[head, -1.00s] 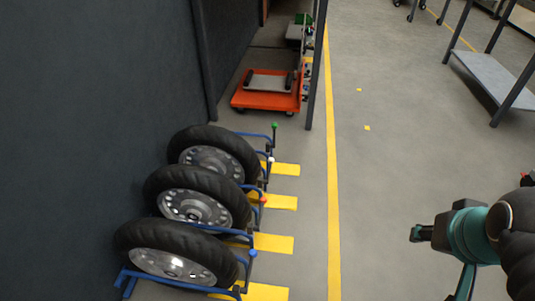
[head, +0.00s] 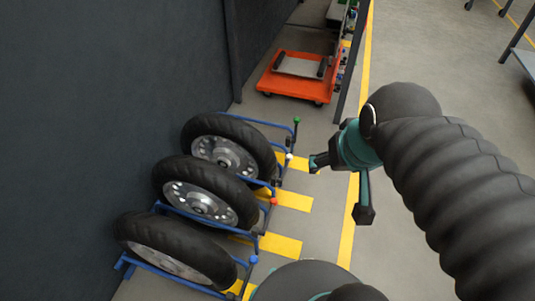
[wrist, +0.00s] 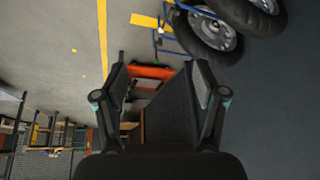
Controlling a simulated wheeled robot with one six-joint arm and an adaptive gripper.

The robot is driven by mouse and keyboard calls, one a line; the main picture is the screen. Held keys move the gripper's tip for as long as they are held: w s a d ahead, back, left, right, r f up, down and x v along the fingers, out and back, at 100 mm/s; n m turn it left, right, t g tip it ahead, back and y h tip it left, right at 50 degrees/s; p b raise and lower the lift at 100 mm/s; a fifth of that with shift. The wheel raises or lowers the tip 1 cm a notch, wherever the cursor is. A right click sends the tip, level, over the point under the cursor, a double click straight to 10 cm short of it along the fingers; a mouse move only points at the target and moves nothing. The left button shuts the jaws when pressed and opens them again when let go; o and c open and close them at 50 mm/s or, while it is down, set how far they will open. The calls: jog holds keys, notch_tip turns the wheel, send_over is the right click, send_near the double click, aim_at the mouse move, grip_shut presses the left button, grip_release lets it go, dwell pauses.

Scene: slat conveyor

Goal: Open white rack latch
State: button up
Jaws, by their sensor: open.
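The white rack latch is a thin lever with a white knob (head: 289,156). It stands at the right end of a blue rack in the head view, beside the wheel in the back row. My gripper (head: 338,190) is open and empty, to the right of the white knob and apart from it. In the wrist view my gripper's two fingers (wrist: 160,75) are spread with nothing between them.
Other levers carry a green knob (head: 296,120) and a red knob (head: 273,201), close to the white one. Black-tyred wheels (head: 205,190) fill the racks along a dark wall (head: 110,90). An orange cart (head: 297,77) stands behind.

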jog(key=w+d+f+m+g+y+b, duration=0.1)
jog(key=w+f+m+g+y+b, duration=0.15)
jog(key=w+f+m, duration=0.45)
jog(key=w+f+m+g+y+b, duration=0.1)
jog(key=w+f+m+g+y, duration=0.15)
jog(key=w, duration=0.95)
jog(key=w+d+f+m+g+y+b, duration=0.1)
jog(key=w+f+m+y, duration=0.4)
jog(key=w, duration=0.4)
jog(key=w+d+f+m+y+b, duration=0.1)
jog(key=w+d+f+m+y, duration=0.2)
jog(key=f, duration=0.5)
jog(key=w+d+f+m+y+b, duration=0.1)
jog(key=w+d+f+m, duration=0.2)
jog(key=w+f, duration=0.35)
jog(key=m+t+y+b, duration=0.2)
jog(key=m+t+y, duration=0.15)
jog(key=m, duration=0.25)
send_near(289, 158)
jog(key=shift+t, duration=0.25)
jog(key=a, duration=0.3)
jog(key=w+a, duration=0.1)
jog(key=a, duration=0.2)
jog(key=w+a+f, duration=0.1)
jog(key=a, duration=0.2)
jog(key=shift+a+p, duration=0.3)
jog(key=shift+a, duration=0.1)
grip_shut()
